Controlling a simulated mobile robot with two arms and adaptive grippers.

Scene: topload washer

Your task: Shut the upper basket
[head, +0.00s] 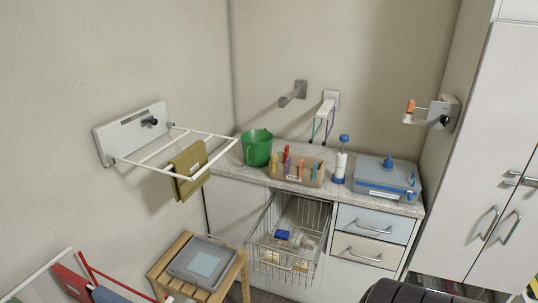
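A wire basket (270,259) is pulled out from the cabinet below the counter, to the left of the drawers. Its front reaches forward into the room, near the wooden stool. A blue item (282,235) and several pale items show in or through the mesh. I cannot tell clearly whether a second basket sits below it. Neither of my grippers is in view.
The counter (345,191) holds a green bucket (257,148), an organizer box (297,171) and a blue-grey case (387,180). A wall rack with an olive towel (188,168) juts out above.

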